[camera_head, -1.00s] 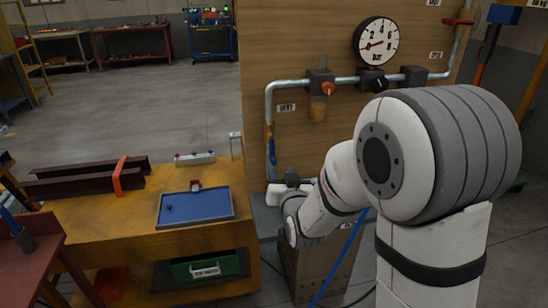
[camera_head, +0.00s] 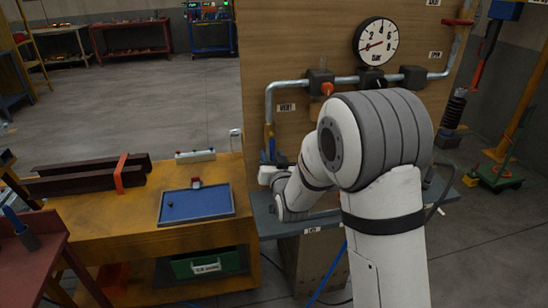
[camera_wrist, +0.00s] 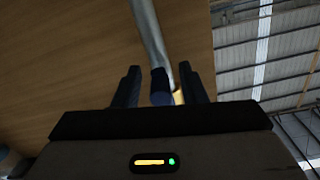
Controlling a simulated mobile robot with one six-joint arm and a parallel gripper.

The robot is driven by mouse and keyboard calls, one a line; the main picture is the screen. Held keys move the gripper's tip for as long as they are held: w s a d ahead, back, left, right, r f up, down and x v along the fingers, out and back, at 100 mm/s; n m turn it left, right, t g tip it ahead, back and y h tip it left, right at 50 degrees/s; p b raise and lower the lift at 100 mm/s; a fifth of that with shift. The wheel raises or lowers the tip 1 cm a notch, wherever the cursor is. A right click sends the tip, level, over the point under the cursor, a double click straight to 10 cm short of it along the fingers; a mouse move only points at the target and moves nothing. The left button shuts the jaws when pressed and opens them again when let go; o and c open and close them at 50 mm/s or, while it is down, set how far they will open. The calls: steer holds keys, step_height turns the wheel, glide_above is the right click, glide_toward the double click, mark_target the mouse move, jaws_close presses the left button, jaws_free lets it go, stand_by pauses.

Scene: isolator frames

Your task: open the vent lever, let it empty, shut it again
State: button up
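The vent lever (camera_head: 267,143) is a blue handle on the left vertical pipe, below and left of the VENT label (camera_head: 287,107). My arm partly hides its lower part in the head view. The wrist view shows a dark blue end (camera_wrist: 161,88) at the pipe, between the two fingers of my gripper (camera_wrist: 160,88). The fingers are apart, with a gap visible on each side of it. In the head view my gripper (camera_head: 268,172) is small beside the lower pipe. The round gauge (camera_head: 375,44) has a red needle pointing to the lower left.
A pipe (camera_head: 290,85) with dark valve blocks runs across the wooden panel (camera_head: 300,40). A grey shelf (camera_head: 330,226) lies under my arm. A yellow bench (camera_head: 120,240) with a blue tray (camera_head: 197,217) stands left. A red handle (camera_head: 458,22) is at upper right.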

steer(key=shift+c, duration=0.6)
jaws_close()
